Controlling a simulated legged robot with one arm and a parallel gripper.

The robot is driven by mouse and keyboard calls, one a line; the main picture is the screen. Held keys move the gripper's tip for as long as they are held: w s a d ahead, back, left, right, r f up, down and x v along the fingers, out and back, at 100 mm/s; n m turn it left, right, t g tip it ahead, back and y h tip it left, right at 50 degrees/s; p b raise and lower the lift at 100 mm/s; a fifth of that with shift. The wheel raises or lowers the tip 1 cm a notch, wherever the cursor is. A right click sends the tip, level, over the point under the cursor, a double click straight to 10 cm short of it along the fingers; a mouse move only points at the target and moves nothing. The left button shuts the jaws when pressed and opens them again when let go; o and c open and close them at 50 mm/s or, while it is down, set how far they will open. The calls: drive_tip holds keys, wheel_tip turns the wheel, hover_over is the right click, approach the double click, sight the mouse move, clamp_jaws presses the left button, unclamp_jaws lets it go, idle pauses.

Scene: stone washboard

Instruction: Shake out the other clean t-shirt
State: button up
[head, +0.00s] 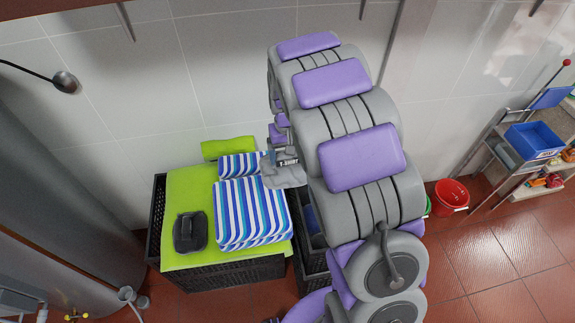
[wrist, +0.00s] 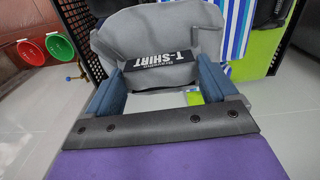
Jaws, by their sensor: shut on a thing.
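My gripper (wrist: 160,95) is shut on a grey t-shirt (wrist: 150,38), which shows between and beyond the two blue fingers in the wrist view. The shirt is bunched and carries a black patch with white "T-SHIRT" lettering. In the head view the grey t-shirt (head: 285,175) hangs at the end of my arm, at the right side of the striped cloths. My arm hides part of it, and I cannot tell whether it touches the cloths or the basket below.
Blue-and-white striped folded cloths (head: 252,212) lie on a green cloth (head: 182,205) over a black basket (head: 225,272), with a dark object (head: 190,232) beside them. A rolled green cloth (head: 228,148) lies behind. A red bucket (head: 451,196) and a shelf (head: 520,165) stand at right.

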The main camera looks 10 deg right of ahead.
wheel_tip(320, 180, up, 20)
drive_tip(key=shift+f, duration=10.15)
drive_tip(key=shift+r, duration=0.2)
